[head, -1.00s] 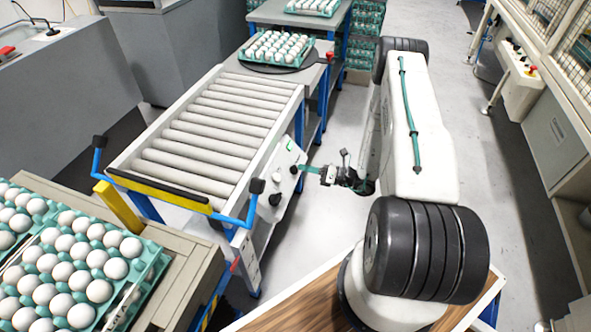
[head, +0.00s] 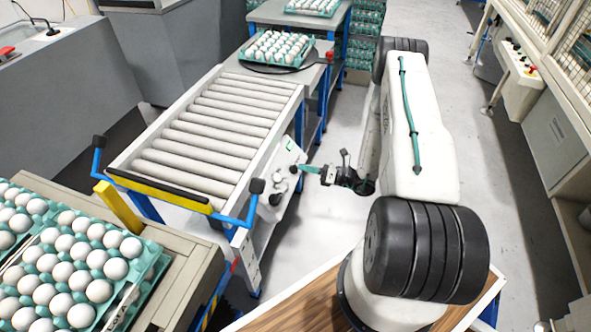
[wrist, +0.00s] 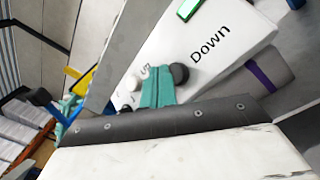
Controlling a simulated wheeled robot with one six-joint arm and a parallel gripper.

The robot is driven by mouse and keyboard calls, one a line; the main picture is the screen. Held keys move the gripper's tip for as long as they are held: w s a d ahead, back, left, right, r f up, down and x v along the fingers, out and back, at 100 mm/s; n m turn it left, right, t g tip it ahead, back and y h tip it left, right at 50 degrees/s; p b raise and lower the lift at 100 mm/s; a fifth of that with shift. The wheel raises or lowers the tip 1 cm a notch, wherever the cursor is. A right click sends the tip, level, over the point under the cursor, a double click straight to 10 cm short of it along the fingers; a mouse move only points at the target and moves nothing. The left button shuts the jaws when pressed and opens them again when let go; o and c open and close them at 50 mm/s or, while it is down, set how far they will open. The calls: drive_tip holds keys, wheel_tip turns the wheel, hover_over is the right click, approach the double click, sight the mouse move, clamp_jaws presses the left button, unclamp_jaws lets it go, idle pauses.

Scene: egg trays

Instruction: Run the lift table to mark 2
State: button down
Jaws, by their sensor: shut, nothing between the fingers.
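The lift table (head: 150,183) has a bed of grey rollers and stands left of my arm. A white control panel (head: 283,160) with dark knobs is on its right side. In the wrist view, the panel (wrist: 235,22) carries the words "Down" and "Up", with a dark round knob (wrist: 180,73) between them. My gripper (head: 301,168) has teal fingers, shut and empty, at the panel face. In the wrist view, the fingertips (wrist: 157,80) are close beside that knob, near "Up"; I cannot tell if they touch. A pale strip (head: 250,265) on the table's leg is too small to read.
Egg trays (head: 150,262) lie on the bench at the lower left. Another egg tray (head: 276,48) sits on a dark round plate beyond the rollers. Blue handles (head: 97,160) rise at the table's near end. Open floor lies right of my arm.

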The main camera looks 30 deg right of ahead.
idle(0.4)
drive_tip(key=shift+w+a+f, duration=0.2)
drive_tip(key=shift+w+f, duration=0.05)
drive_tip(key=shift+w+a+f, duration=0.25)
drive_tip(key=shift+w+f, duration=0.1)
drive_tip(key=shift+f, duration=0.05)
idle(2.1)
idle(2.3)
drive_tip(key=shift+s+d+r, duration=0.45)
drive_tip(key=shift+s+r, duration=0.15)
drive_tip(key=shift+r, duration=0.1)
drive_tip(key=shift+s+d+r, duration=0.6)
drive_tip(key=shift+s+r, duration=0.15)
drive_tip(key=shift+r, duration=0.1)
drive_tip(key=shift+s+d+r, duration=0.55)
drive_tip(key=shift+s+r, duration=0.15)
drive_tip(key=shift+r, duration=0.1)
